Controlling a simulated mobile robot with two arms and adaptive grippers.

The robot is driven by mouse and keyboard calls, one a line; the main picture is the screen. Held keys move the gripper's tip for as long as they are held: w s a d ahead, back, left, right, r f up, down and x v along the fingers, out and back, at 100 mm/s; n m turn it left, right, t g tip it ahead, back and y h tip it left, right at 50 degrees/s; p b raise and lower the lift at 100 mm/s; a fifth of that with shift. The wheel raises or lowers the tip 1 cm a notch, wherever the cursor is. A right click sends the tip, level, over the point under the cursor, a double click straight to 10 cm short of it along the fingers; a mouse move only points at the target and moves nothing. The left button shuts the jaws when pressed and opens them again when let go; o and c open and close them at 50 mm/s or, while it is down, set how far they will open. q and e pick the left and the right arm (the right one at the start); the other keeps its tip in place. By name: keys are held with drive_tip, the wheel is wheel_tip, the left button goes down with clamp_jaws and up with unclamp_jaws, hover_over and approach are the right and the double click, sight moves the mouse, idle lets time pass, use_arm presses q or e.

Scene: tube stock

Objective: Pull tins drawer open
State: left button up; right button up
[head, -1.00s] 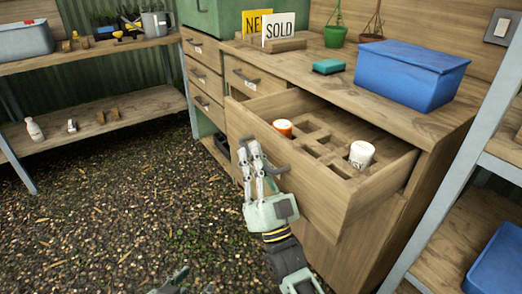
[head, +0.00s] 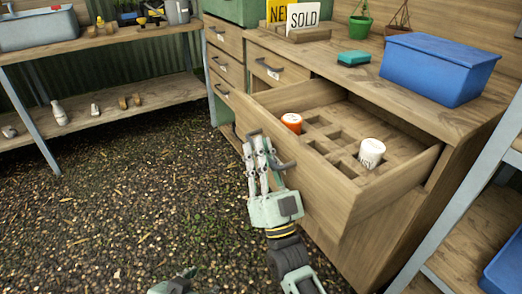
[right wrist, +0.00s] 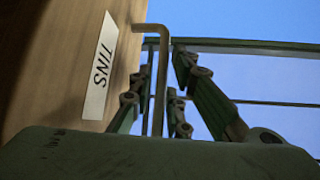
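The tins drawer (head: 315,185) is a wooden drawer pulled well out of the bench, with its inside showing in the head view. Its label (right wrist: 98,68) reads TINS in the right wrist view. Its bar handle (head: 287,166) also shows in the right wrist view (right wrist: 161,85). In the drawer are an orange-and-white tin (head: 292,122) and a white tin (head: 371,153). My left gripper (head: 180,280) barely shows at the bottom edge; its fingers are mostly cut off.
A blue bin (head: 440,68), a green sponge-like block (head: 353,58) and a SOLD sign (head: 302,17) stand on the bench top. A smaller closed drawer (head: 275,72) sits behind the open one. Metal-legged shelves (head: 120,105) stand left and right. The gravel floor (head: 130,210) at left is clear.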

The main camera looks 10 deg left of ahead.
drive_tip(key=shift+o, duration=0.8)
drive_tip(key=shift+s, duration=0.1)
drive_tip(key=v, duration=1.2)
